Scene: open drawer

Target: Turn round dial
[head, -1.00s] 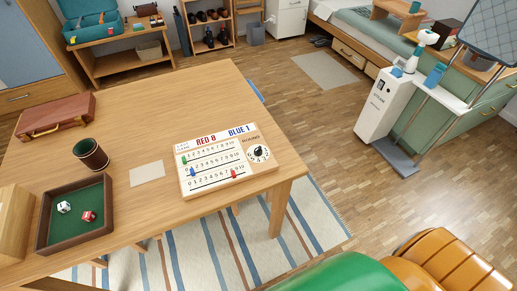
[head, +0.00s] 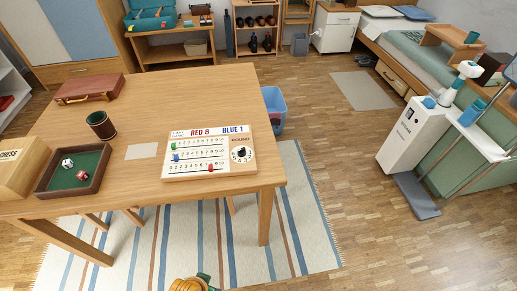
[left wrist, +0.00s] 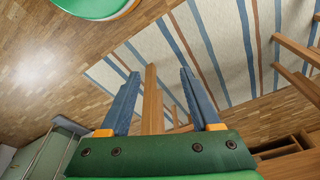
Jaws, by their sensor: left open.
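The round dial (head: 241,154) has a black knob on a white numbered face. It sits at the right end of a score board (head: 205,169) lying on the wooden table (head: 225,95). The board reads RED 8 and BLUE 1 and has three peg rows with green, blue and red pegs. In the left wrist view my left gripper (left wrist: 157,80) is open and empty, its two blue-grey fingers apart above the rug and floor, near a wooden table leg. The dial does not show in that view. My right gripper is not in view.
A dice tray (head: 72,172) with two dice, a dice cup (head: 101,125), a blank card (head: 142,151), a chess box (head: 18,165) and a brown case (head: 89,88) share the table.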

